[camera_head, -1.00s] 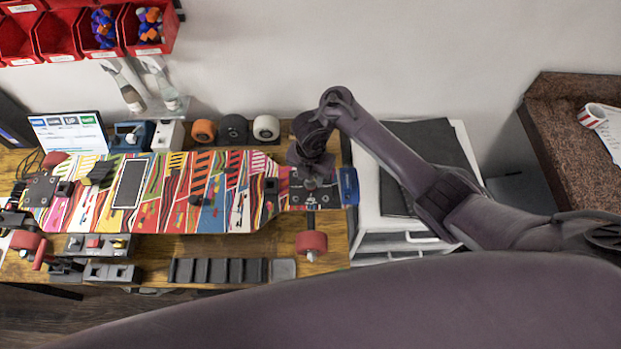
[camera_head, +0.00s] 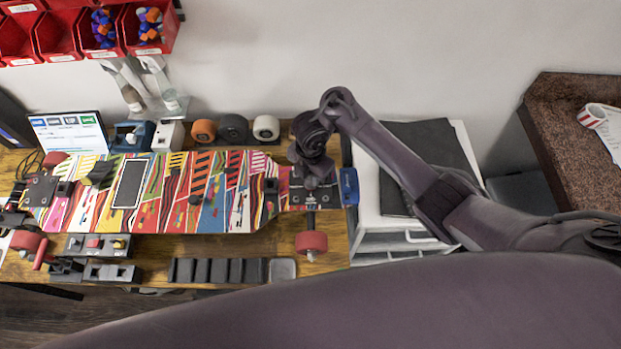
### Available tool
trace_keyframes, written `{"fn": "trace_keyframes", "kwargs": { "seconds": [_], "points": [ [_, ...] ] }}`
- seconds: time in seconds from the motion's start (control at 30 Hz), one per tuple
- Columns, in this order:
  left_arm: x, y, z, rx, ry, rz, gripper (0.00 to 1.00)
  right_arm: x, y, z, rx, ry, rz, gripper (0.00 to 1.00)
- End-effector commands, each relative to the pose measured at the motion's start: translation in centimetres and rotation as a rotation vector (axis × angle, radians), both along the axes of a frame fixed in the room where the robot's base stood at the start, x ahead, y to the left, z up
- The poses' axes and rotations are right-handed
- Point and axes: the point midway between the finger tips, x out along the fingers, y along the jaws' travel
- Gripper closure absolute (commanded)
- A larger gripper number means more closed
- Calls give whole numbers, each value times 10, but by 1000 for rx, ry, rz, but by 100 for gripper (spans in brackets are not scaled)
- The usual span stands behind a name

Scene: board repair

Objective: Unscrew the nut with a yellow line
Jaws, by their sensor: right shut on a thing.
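A skateboard deck (camera_head: 215,215) with a colourful stripe pattern lies across the workbench. Its right-end truck has a red wheel (camera_head: 311,242) at the front and a blue block (camera_head: 348,186) beside it. My right gripper (camera_head: 312,188) points down onto this truck's base, shut on a small part there, which I take to be the nut. The nut and its yellow line are hidden by the gripper and too small to make out.
Orange, dark and white spare wheels (camera_head: 265,128) stand behind the board. A black slotted tray (camera_head: 218,271) lies in front. A white drawer unit (camera_head: 368,215) is under my right forearm. Red bins (camera_head: 57,36) hang at upper left.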

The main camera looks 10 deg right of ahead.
Motion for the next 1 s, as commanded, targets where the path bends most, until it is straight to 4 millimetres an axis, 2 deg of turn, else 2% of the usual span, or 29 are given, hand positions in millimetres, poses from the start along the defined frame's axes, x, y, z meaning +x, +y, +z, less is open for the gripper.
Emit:
{"fn": "trace_keyframes", "kwargs": {
  "seconds": [0.17, 0.33, 0.47, 0.83, 1.0],
  "points": [
    [0, 0, 0, 0, 0, 0, 64, 1, -1, 0, -2, -2, 46, 99],
    [0, 0, 0, 0, 0, 0, 64, 1, -2, 1, -6, -2, 332, 99],
    [0, 0, 0, 0, 0, 0, 64, 1, -1, 1, -3, -1, 478, 99],
    [0, 0, 0, 0, 0, 0, 64, 0, -1, 1, -2, -1, 541, 99],
    [0, 0, 0, 0, 0, 0, 64, 1, -2, 1, -5, 0, 807, 99]
  ]
}}
